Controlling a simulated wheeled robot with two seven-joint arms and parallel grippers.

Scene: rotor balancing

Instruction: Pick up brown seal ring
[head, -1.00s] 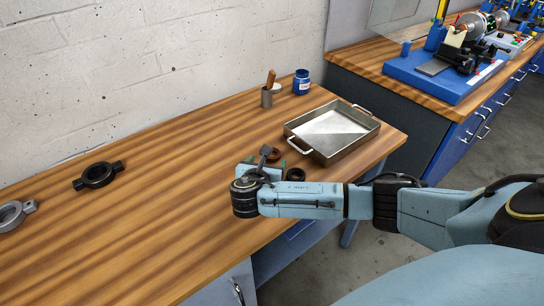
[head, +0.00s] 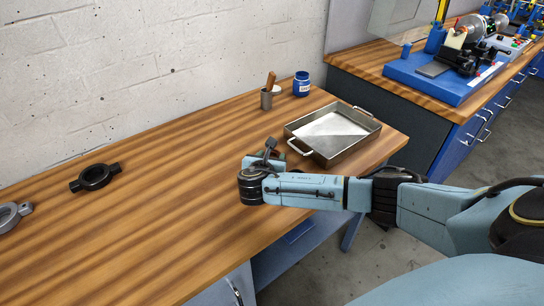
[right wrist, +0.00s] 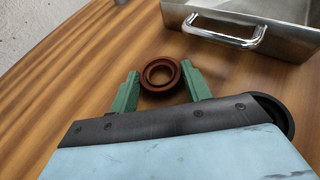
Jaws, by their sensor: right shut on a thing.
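The brown seal ring (right wrist: 147,80) lies in the right wrist view between the two green fingertips of my right gripper (right wrist: 161,86). The fingertips sit on either side of it, and the gripper is shut on it. The ring looks to be at or close to the wooden tabletop; I cannot tell if it is clear of it. In the head view my right gripper (head: 274,153) is low over the table, left of the metal tray, and largely hides the ring. My left gripper is not in view.
The metal tray (head: 354,142) stands just right of my gripper; its handle (right wrist: 228,38) is close. A dark round part (right wrist: 284,122) shows behind the gripper body.

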